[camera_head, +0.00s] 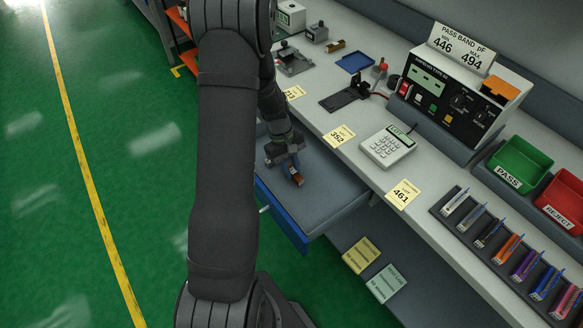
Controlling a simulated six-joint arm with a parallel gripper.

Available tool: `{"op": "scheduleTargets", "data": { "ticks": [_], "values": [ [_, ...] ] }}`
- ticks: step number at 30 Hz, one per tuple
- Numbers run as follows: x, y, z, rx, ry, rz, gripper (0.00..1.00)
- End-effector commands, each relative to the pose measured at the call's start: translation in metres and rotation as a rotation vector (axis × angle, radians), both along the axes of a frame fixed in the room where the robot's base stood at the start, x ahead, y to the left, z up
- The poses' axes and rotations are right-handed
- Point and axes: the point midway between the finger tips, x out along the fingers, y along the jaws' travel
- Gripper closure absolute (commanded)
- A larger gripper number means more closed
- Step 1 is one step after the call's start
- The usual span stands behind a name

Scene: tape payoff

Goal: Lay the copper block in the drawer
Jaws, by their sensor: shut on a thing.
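The drawer (333,202) is pulled out from under the bench, with a grey floor and a blue front. My gripper (294,170) is over the inside of the drawer, pointing down, and shut on the copper block (298,180). The block is small and reddish-brown, and partly hidden by the fingers. I cannot tell whether it touches the drawer floor. My arm hides the drawer's left part.
The bench top carries a calculator (388,146), a meter (451,98), a green PASS bin (517,163), a red REJECT bin (564,199) and a dark rack (480,235) of several coloured items. Yellow lot cards lie along the front edge. The right part of the drawer floor is clear.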

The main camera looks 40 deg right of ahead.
Motion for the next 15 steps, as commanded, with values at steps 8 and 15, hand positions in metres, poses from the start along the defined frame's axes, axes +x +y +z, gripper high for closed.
{"op": "scheduleTargets", "data": {
  "ticks": [8, 15],
  "values": [
    [0.0002, -0.0004, -0.0024, -0.001, -0.001, 0.000, 1.00],
    [0.0001, -0.0004, -0.0046, -0.001, -0.001, 0.000, 0.58]
  ]
}}
